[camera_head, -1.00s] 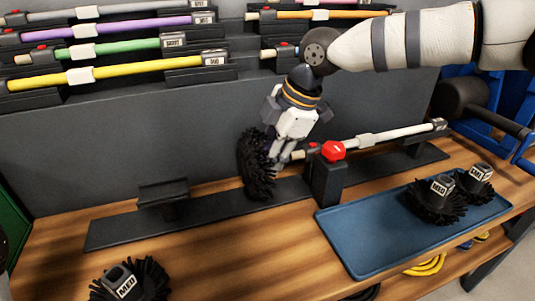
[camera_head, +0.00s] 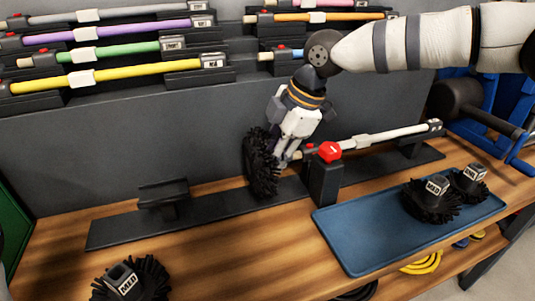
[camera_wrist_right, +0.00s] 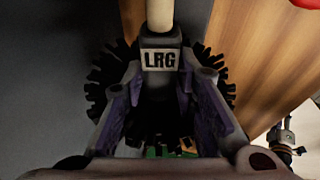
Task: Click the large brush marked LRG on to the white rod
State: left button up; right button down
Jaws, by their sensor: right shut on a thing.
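The large brush (camera_head: 262,165), black and bristly, hangs upright in my right gripper (camera_head: 285,152). The wrist view shows its LRG label (camera_wrist_right: 160,60) between the two fingers, which are shut on its hub. The white rod (camera_head: 398,132) lies in a black holder with a red knob (camera_head: 329,151). Its cream end (camera_wrist_right: 160,16) meets the top of the brush hub in the wrist view, in line with it. The exact joint is partly hidden, and I cannot tell whether it is clicked in. My left gripper is not in view.
A blue tray (camera_head: 345,245) at the right holds a MED brush (camera_head: 432,200) and a smaller brush (camera_head: 469,182). Another MED brush (camera_head: 130,280) stands at the front left. An empty black rest (camera_head: 163,193) stands left of the held brush. Coloured rods hang on the grey wall behind.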

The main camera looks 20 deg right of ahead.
jog(key=shift+d, duration=0.25)
jog(key=shift+d+p, duration=0.3)
jog(key=shift+d, duration=1)
jog(key=c, duration=1.2)
grip_release()
jog(key=v, duration=1.2)
